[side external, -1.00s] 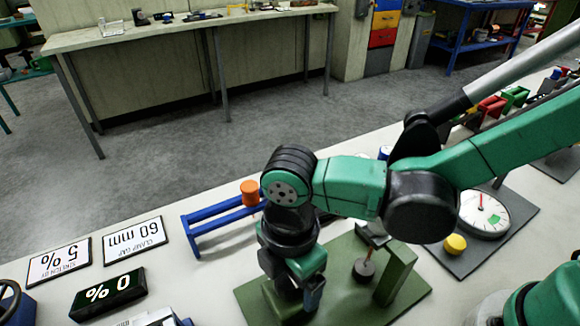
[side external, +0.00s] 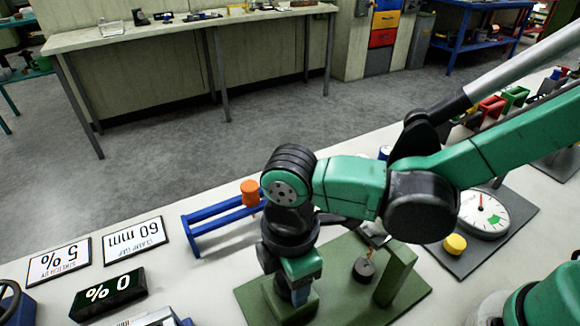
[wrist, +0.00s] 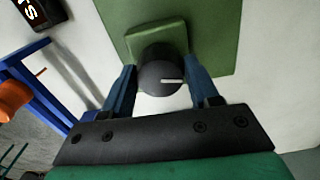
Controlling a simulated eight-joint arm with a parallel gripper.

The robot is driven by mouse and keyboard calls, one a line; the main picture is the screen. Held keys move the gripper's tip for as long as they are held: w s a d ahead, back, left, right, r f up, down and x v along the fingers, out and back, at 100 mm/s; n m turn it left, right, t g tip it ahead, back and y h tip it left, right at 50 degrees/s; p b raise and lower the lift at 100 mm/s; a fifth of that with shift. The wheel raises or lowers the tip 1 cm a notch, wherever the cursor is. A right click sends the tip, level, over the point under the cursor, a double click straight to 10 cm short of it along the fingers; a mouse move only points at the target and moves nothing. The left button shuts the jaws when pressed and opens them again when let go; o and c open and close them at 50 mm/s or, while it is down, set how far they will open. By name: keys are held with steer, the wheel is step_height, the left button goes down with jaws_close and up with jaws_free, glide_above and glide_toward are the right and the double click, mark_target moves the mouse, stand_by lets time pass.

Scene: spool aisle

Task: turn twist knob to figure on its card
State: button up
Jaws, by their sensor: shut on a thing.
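The twist knob (wrist: 160,72) is a dark round knob with a white pointer line, on a green block (wrist: 155,40). In the wrist view it sits between the two blue fingers of my gripper (wrist: 163,80), which is shut on it. The pointer line points right in that view. In the side view my gripper (side external: 298,294) points down over the green block and hides the knob. A white card (side external: 58,261) reads "STRETCH BY 5 %" and another card (side external: 135,241) reads "CLAMP GAP 60 mm". A black display (side external: 108,295) reads "0 %".
A blue rack (side external: 215,222) with an orange spool (side external: 250,192) stands behind my gripper. A dial gauge (side external: 485,213) and yellow knob (side external: 455,244) are to the right.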

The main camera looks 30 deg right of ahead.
steer(key=m, duration=0.6)
steer(key=shift+m, duration=0.3)
steer(key=m, duration=1.2)
steer(key=shift+m, duration=0.3)
steer(key=m, duration=0.6)
steer(key=shift+m, duration=0.4)
steer(key=o, duration=1.3)
steer(key=shift+c, duration=0.2)
